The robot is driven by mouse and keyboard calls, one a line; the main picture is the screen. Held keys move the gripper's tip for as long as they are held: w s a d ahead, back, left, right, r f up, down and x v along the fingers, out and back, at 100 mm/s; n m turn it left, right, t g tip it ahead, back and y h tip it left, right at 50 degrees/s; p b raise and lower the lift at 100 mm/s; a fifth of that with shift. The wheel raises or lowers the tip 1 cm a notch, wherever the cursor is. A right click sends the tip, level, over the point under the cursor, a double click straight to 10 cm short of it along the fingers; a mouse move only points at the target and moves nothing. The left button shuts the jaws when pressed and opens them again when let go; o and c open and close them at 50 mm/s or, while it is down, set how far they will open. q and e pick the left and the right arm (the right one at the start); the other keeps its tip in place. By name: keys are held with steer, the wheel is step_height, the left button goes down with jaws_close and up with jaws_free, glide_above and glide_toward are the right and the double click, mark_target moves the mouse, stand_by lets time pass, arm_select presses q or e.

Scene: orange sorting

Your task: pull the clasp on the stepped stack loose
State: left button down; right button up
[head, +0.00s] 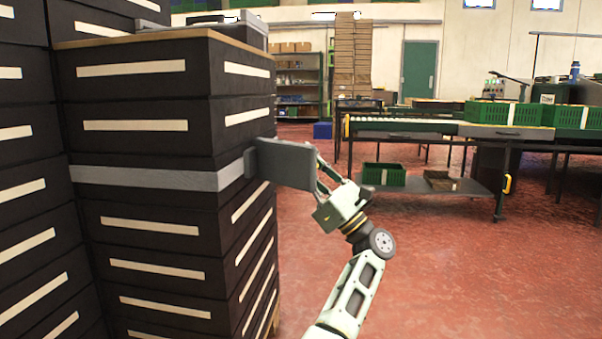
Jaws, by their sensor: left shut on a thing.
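The stepped stack (145,105) of black boxes with pale label strips stands on the left, under a wooden top board. A grey strap (140,179) runs around it at mid-height. The dark grey clasp (290,164) sits at the strap's end on the stack's right side, jutting outward. My left gripper (318,176) is shut on the clasp's right edge. Its fingertips are partly hidden behind the clasp. Whether the clasp still touches the strap is hard to tell. My right gripper is not in view.
Another black stack (20,160) stands close at the far left. A workbench (410,130) with green crates (503,112) stands at the back right, another green crate (384,174) on its lower shelf. The red floor (470,270) right of my arm is clear.

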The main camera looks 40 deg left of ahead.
arm_select(q)
steer(key=shift+f+g, duration=0.1)
steer(key=shift+g, duration=0.2)
steer(key=c, duration=2.1)
jaws_free()
steer(key=v, duration=1.2)
steer(key=shift+d, duration=0.1)
